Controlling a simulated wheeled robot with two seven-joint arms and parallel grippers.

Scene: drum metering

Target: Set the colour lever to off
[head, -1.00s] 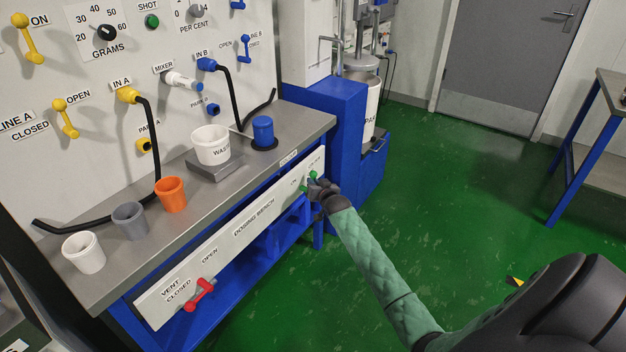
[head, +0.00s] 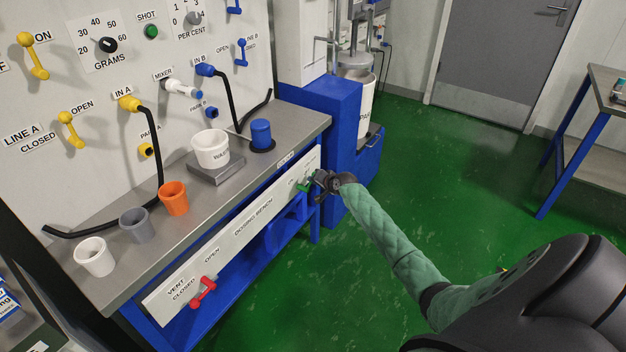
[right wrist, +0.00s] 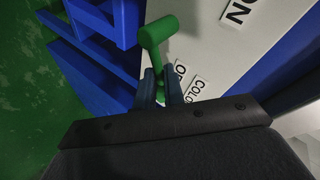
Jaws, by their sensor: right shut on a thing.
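The green colour lever (head: 304,186) is on the right end of the white front panel of the dosing bench. It also shows in the right wrist view (right wrist: 155,48), with its thick round end beyond my fingers. My right gripper (head: 319,181) is at that end of the panel. In the right wrist view my right gripper (right wrist: 160,80) is shut on the green lever, with one finger on each side. The fingers partly cover the lever and the labels beside it. The lever's exact setting is hard to tell. My left gripper is out of view.
A red vent lever (head: 203,290) is on the same panel at the left. The green floor (head: 470,190) to the right is clear.

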